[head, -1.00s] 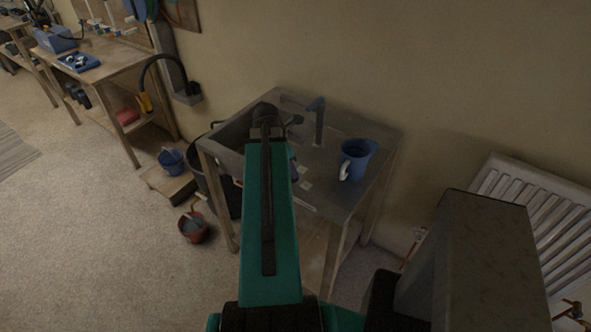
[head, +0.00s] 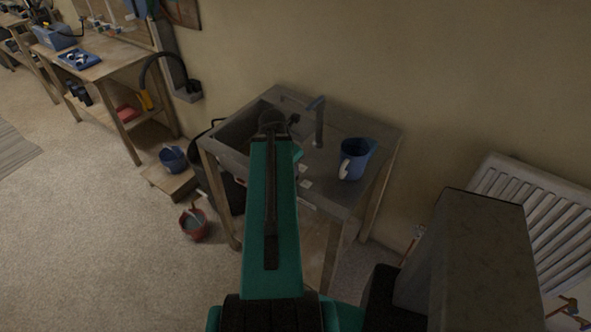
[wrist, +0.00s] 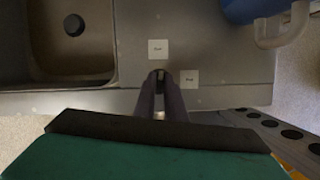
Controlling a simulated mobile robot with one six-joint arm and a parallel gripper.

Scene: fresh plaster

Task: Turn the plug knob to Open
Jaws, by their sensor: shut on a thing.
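The plug knob (wrist: 160,74) is a small dark piece at the front edge of the sink top in the wrist view, mostly hidden between my fingertips. My gripper (wrist: 160,82) is shut on it. Two pale square labels lie beside the knob: one (wrist: 158,49) just beyond it and one (wrist: 189,79) to its right. Their lettering is too small to read surely. The basin (wrist: 112,60) is to the left, with a dark round plug (wrist: 74,25) at its bottom. In the head view my arm hides the knob and most of my gripper.
A blue jug (head: 353,160) stands on the sink top (head: 372,137), right of the tap (head: 318,122). A radiator (head: 545,215) is on the right wall. Buckets and a workbench (head: 105,68) are at the left.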

